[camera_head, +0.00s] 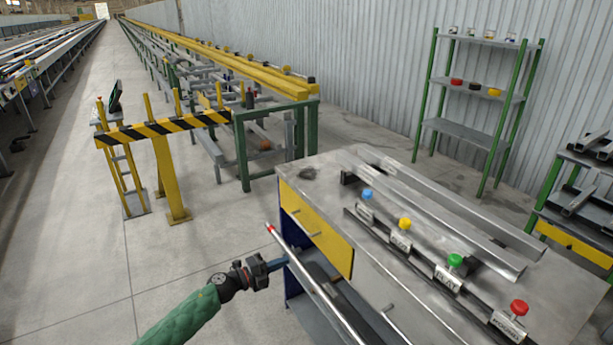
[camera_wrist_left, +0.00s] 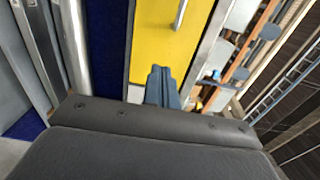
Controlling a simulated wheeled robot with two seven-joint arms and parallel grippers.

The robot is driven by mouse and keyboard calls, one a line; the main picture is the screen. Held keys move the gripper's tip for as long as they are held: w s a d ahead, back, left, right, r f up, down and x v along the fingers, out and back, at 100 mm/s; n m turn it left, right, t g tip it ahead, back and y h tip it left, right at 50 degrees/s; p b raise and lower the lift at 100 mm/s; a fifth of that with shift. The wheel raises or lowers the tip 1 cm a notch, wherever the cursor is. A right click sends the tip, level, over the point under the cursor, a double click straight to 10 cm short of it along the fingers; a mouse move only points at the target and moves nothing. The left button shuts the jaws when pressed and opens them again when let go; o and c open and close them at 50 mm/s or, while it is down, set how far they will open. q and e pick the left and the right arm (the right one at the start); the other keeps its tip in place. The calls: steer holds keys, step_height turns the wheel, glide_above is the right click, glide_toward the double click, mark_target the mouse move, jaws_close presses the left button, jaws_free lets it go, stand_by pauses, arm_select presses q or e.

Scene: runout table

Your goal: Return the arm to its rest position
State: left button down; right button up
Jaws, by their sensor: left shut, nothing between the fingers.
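My left arm with its green sleeve (camera_head: 185,318) comes in from the bottom left of the head view. My left gripper (camera_head: 280,262) is shut and empty in front of the workbench (camera_head: 300,172). In the head view its fingertips are beside the upper part of a long metal bar (camera_head: 315,283) with a red tip; I cannot tell whether they touch. In the left wrist view the shut blue-grey fingers (camera_wrist_left: 162,86) point toward the yellow drawer front (camera_wrist_left: 165,45). My right gripper is out of view.
On the workbench stand blue (camera_head: 367,194), yellow (camera_head: 405,223), green (camera_head: 455,260) and red (camera_head: 519,306) knobs on labelled holders, with metal profiles (camera_head: 440,205) behind. A striped barrier (camera_head: 165,130) stands at the back left. The floor (camera_head: 90,250) left of my arm is clear.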

arm_select(q)
steer(key=w+a+r+n+t+y, duration=0.3)
steer(key=a+r+n+t+y, duration=0.1)
steer(key=a+n+y, duration=0.3)
steer(key=w+a+r+n+t+y, duration=0.3)
steer(key=a+r+n+y, duration=0.2)
steer(key=n+y, duration=0.35)
steer(key=s+d+f+n+g, duration=0.3)
steer(key=s+f+g, duration=0.2)
steer(key=s, duration=1.3)
steer(key=s+d+f+n+g+h, duration=0.1)
steer(key=s+d+f+n+g, duration=0.2)
steer(key=s, duration=1.5)
steer(key=s+d+f+n+g+h, duration=0.1)
steer(key=s+f+n+g, duration=0.4)
steer(key=s+f, duration=0.5)
steer(key=s+d+g, duration=0.1)
steer(key=s+g, duration=0.1)
steer(key=s, duration=0.7)
steer(key=shift+d+f+g, duration=0.15)
steer(key=shift+d+g, duration=0.15)
steer(key=shift+d, duration=0.1)
